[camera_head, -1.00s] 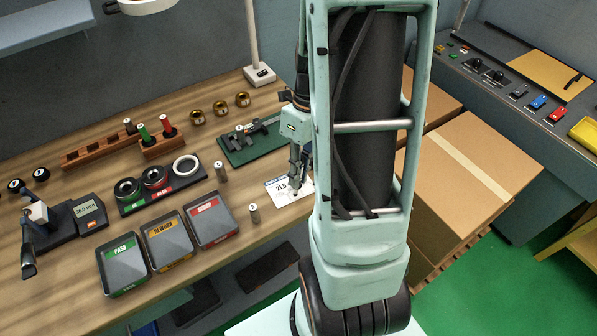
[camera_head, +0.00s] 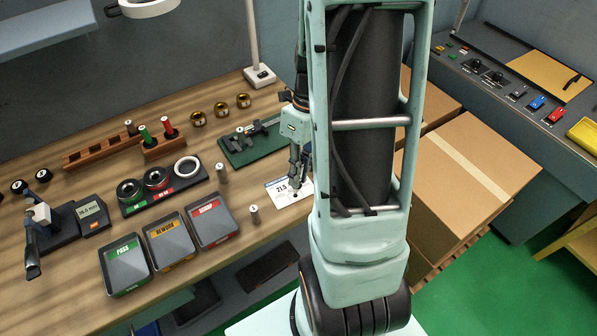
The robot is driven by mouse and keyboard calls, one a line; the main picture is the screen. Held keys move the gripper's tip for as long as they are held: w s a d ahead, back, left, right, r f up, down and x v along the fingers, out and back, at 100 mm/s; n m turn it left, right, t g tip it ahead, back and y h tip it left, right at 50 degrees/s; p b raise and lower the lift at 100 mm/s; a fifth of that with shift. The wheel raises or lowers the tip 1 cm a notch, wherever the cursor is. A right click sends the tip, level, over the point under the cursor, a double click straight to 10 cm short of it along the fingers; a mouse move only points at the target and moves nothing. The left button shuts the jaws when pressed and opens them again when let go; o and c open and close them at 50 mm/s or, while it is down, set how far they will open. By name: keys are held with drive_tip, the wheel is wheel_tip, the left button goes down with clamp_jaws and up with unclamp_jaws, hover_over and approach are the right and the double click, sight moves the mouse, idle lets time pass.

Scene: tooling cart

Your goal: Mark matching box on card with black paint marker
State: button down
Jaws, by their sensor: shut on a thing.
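The white card (camera_head: 284,196) lies on the wooden bench, left of my arm column. It has a blue header and a large printed number that looks like "21.5". Its right part is covered by my gripper and arm. My gripper (camera_head: 296,178) points down over the card's right side and is shut on a thin dark item, probably the black paint marker (camera_head: 295,191). The tip is at or just above the card; I cannot tell whether it touches. The boxes on the card are too small to read.
Two small metal cylinders (camera_head: 255,214) and (camera_head: 221,173) stand left of the card. Green, yellow and red labelled bins (camera_head: 213,223) stand along the front edge. A green mat with a caliper (camera_head: 250,141) lies behind. A gauge with a display (camera_head: 91,213) is far left.

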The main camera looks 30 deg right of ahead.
drive_tip(key=shift+r+p, duration=2.85)
drive_tip(key=shift+r, duration=0.35)
drive_tip(key=shift+f, duration=0.1)
